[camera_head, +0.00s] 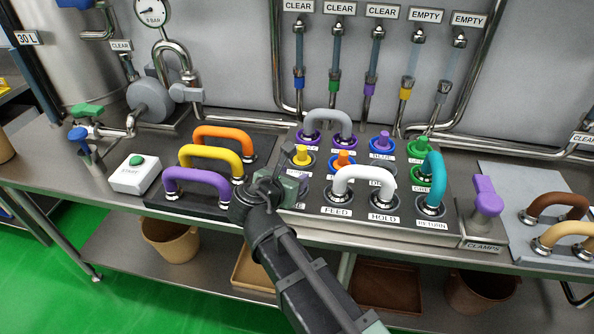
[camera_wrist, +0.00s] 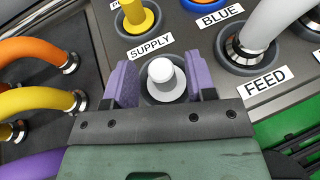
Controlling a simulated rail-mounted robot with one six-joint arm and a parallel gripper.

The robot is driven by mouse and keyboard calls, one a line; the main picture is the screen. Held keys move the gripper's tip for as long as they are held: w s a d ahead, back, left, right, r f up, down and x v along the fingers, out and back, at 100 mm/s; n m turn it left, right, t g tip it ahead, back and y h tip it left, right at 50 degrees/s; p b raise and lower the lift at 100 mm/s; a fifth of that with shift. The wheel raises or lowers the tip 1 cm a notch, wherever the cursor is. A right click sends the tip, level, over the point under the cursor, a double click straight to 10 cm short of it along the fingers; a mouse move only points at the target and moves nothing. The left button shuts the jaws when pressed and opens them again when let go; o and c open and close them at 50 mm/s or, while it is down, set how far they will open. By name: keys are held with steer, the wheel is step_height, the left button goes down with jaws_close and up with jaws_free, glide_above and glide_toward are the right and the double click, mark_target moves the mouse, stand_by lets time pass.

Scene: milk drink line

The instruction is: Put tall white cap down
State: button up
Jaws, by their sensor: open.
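The tall white cap (camera_wrist: 162,76) shows in the wrist view, upright in a dark round port just below the SUPPLY label. My gripper (camera_wrist: 160,84) is open, with one purple finger on each side of the cap. I cannot tell whether either finger touches it. In the head view my gripper (camera_head: 288,185) is low over the left part of the port panel (camera_head: 310,214), and the cap is hidden there. Any label in front of the cap's port is covered by my gripper.
A yellow cap (camera_wrist: 139,16) stands just beyond the white one. A white looped hose (camera_head: 362,173) joins FEED and HOLD close on the right. Orange (camera_head: 222,132), yellow (camera_head: 208,152) and purple (camera_head: 195,175) loops stand on the left. A teal loop (camera_head: 437,175) is farther right.

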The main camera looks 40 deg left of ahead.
steer(key=p+v, duration=0.2)
steer(key=v, duration=0.6)
steer(key=shift+s+r+p, duration=0.15)
steer(key=shift+s+p, duration=0.15)
steer(key=shift+s, duration=0.1)
